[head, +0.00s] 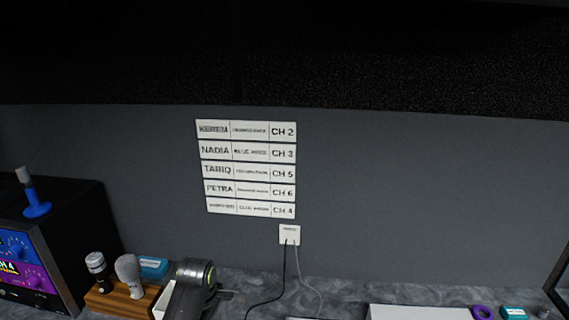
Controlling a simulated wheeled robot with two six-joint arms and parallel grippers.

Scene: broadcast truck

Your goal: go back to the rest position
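A grey and dark arm part with a green ring, which looks like the end of my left arm, rises from the bottom edge in the head view. Small dark pieces beside it look like my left gripper (226,295), low over the worktop. I cannot make out whether its fingers are apart or together, or whether they hold anything. My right gripper and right arm do not show.
A wooden block (121,300) with two microphones stands left of my arm, near a blue box (152,268). A black rack (60,235) carries a blue-based stand (36,208). Cables hang from a wall plate (289,234). A white panel (420,312) and purple ring (482,312) lie right.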

